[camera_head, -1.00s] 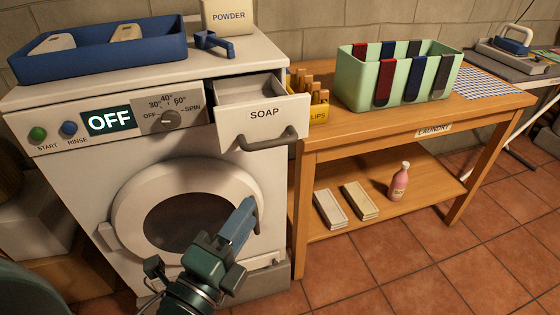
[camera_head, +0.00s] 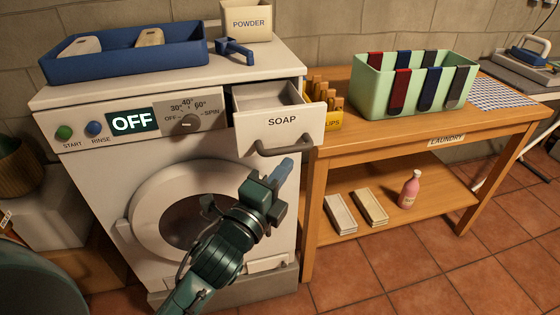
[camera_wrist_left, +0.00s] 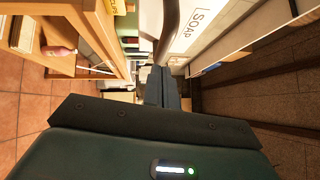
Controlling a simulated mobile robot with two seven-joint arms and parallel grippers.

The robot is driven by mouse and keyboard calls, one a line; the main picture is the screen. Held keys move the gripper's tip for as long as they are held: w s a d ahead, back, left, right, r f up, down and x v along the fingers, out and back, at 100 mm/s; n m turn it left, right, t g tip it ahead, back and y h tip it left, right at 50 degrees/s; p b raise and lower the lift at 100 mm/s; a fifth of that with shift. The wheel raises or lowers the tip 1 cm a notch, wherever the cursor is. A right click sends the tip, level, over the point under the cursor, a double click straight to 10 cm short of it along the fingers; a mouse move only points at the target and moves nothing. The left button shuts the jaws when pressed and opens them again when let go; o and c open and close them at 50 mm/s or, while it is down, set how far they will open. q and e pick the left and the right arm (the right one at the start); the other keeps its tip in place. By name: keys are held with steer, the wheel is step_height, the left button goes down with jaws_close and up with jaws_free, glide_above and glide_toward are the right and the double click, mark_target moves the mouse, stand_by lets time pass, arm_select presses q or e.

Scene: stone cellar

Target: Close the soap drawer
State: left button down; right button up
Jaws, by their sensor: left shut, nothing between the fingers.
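The soap drawer (camera_head: 281,124) sticks out of the upper right of the washing machine (camera_head: 100,165). It is open, with its empty-looking tray showing behind the front. Its curved grey handle (camera_head: 281,148) is on the lower front. My left gripper (camera_head: 283,172) is shut and empty, just below the handle and in front of the machine's door. In the left wrist view the shut fingers (camera_wrist_left: 162,88) point toward the handle (camera_wrist_left: 168,30), with the SOAP label (camera_wrist_left: 190,32) beside it. I cannot tell whether they touch it. My right gripper is not in view.
A wooden table (camera_head: 345,120) stands close right of the drawer, holding a yellow clips box (camera_head: 331,120) and a green bin (camera_head: 420,90). A blue tray (camera_head: 125,58), blue scoop (camera_head: 235,48) and powder box (camera_head: 246,22) are on the machine. The round door (camera_head: 150,205) is shut.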

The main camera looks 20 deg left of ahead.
mark_target(265, 128)
arm_select(q)
steer(key=shift+w+a+r, duration=0.1)
steer(key=shift+w+a, duration=0.3)
steer(key=shift+w, duration=0.15)
steer(key=w+a, duration=0.2)
steer(key=w, duration=0.1)
steer(key=w+a+p, duration=0.1)
steer(key=w+a, duration=0.2)
steer(key=w, duration=0.1)
steer(key=w+a+p, duration=0.1)
steer(key=w+a, duration=0.1)
steer(key=w, duration=0.2)
steer(key=shift+a, duration=0.2)
steer(key=shift+a+r, duration=0.2)
steer(key=shift+w+a, duration=0.1)
